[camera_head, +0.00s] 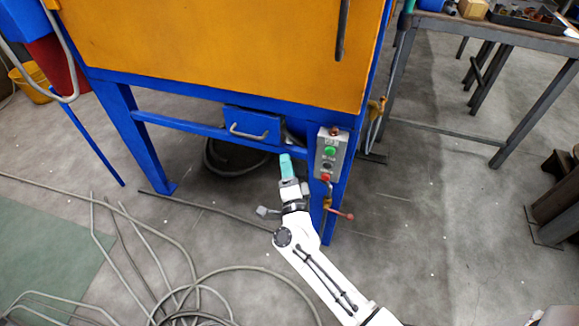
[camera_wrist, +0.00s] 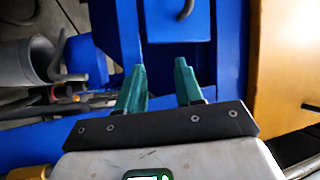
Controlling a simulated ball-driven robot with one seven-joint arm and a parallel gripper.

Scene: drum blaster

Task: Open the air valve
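The likely air valve is a brass fitting with a red lever (camera_head: 340,214) below the control box on the blue machine's front right leg. The lever points to the lower right. My gripper (camera_head: 286,165) is left of the control box and above and left of the red lever, apart from the lever. In the wrist view, the two teal fingers (camera_wrist: 160,72) are spread with an empty gap between them, in front of blue frame parts. I cannot make out the red lever in the wrist view.
A grey control box (camera_head: 330,155) with green and red buttons sits close to my gripper's right. A blue drawer (camera_head: 252,124) is behind and left of it. Another yellow-handled fitting (camera_head: 376,106) is on the machine's right side. Hoses (camera_head: 190,290) lie on the floor at left.

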